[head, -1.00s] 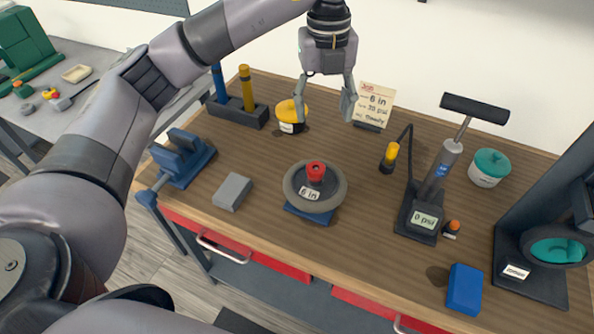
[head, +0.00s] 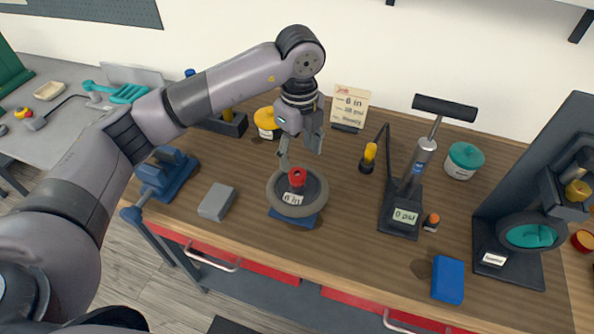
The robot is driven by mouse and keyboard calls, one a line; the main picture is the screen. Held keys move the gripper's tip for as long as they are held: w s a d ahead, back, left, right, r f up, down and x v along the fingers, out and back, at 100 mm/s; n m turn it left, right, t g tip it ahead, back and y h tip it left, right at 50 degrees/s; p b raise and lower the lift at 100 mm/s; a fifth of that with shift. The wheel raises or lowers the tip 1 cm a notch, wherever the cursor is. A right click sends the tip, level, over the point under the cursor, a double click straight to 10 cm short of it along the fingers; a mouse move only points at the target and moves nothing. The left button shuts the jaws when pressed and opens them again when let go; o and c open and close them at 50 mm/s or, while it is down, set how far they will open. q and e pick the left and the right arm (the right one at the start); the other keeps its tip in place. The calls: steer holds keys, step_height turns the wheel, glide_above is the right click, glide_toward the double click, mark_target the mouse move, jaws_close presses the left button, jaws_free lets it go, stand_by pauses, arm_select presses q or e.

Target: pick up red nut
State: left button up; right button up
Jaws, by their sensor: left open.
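The red nut (head: 297,178) sits at the centre of a grey tyre (head: 318,198) labelled "6 in". The tyre rests on a blue base (head: 296,219) on the wooden workbench. My left gripper (head: 301,158) is open and empty, pointing down just above and slightly behind the nut. One finger is left of the nut and the other is up and to the right. I cannot tell whether a finger touches the nut. My right gripper is not in view.
A grey block (head: 217,202) and blue vise (head: 166,174) stand left. A pump (head: 408,190) with an upright handle stands right, with a yellow-topped piece (head: 369,157) beside it. A blue box (head: 448,279) lies front right. A note card (head: 350,106) stands behind.

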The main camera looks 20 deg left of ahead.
mark_target(297, 174)
arm_select(q)
steer(key=shift+f, duration=0.65)
steer(key=shift+f+p, duration=0.3)
steer(key=shift+p, duration=0.2)
steer(key=f+p, duration=0.1)
steer(key=f, duration=0.1)
steer(key=f+p, duration=0.1)
steer(key=shift+s+a+f, duration=0.1)
steer(key=shift+a+f, duration=0.1)
steer(key=shift+f, duration=0.6)
steer(key=c, duration=1.1)
